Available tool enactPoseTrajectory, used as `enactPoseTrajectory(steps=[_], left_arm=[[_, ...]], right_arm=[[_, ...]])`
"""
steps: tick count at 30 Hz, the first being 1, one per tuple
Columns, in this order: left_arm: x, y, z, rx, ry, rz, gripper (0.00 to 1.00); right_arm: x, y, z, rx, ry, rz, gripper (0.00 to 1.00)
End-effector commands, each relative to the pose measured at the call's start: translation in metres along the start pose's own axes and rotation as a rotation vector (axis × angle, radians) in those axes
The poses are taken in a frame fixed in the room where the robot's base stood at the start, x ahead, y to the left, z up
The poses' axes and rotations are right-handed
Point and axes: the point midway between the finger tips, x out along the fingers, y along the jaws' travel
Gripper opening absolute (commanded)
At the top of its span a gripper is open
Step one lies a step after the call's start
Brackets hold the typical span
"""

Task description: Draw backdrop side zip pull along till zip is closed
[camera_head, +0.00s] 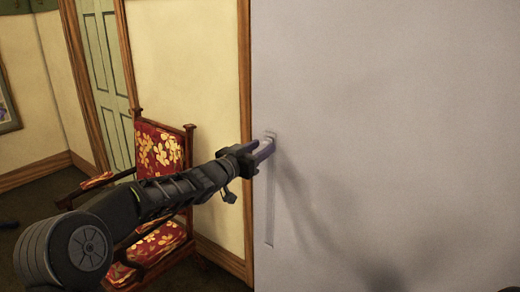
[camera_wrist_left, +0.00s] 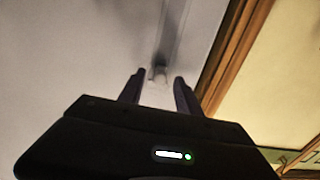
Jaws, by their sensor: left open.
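The backdrop (camera_head: 400,130) is a large flat grey panel filling the right of the head view. Its side zip (camera_head: 270,215) shows as a narrow, straight vertical strip near the panel's left edge. My left gripper (camera_head: 263,151) is at the upper end of this strip, close to the panel. In the left wrist view the fingers (camera_wrist_left: 159,79) are open, one on each side of a small stub, which looks like the zip pull (camera_wrist_left: 158,72). I cannot tell whether they touch it. In the head view the pull is hidden or too small to make out. My right gripper does not show.
A wooden upright (camera_head: 245,80) borders the panel on the left. A red floral armchair (camera_head: 160,150) stands behind my left arm, before a cream wall (camera_head: 185,60) and a green door (camera_head: 107,60). The panel's face to the right is bare.

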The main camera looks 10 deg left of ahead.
Motion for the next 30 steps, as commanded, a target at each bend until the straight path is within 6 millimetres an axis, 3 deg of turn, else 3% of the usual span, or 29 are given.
enactPoseTrajectory(steps=[5,16,30], left_arm=[[-0.014,-0.001,0.001,0.001,0.001,-0.002,0.41],[-0.070,-0.001,0.001,0.001,-0.001,-0.002,0.41],[-0.077,0.000,0.001,0.000,0.000,0.000,0.41]], right_arm=[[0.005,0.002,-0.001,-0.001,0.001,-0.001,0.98],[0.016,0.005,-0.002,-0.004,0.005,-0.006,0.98],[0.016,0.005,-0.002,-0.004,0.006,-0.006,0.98]])
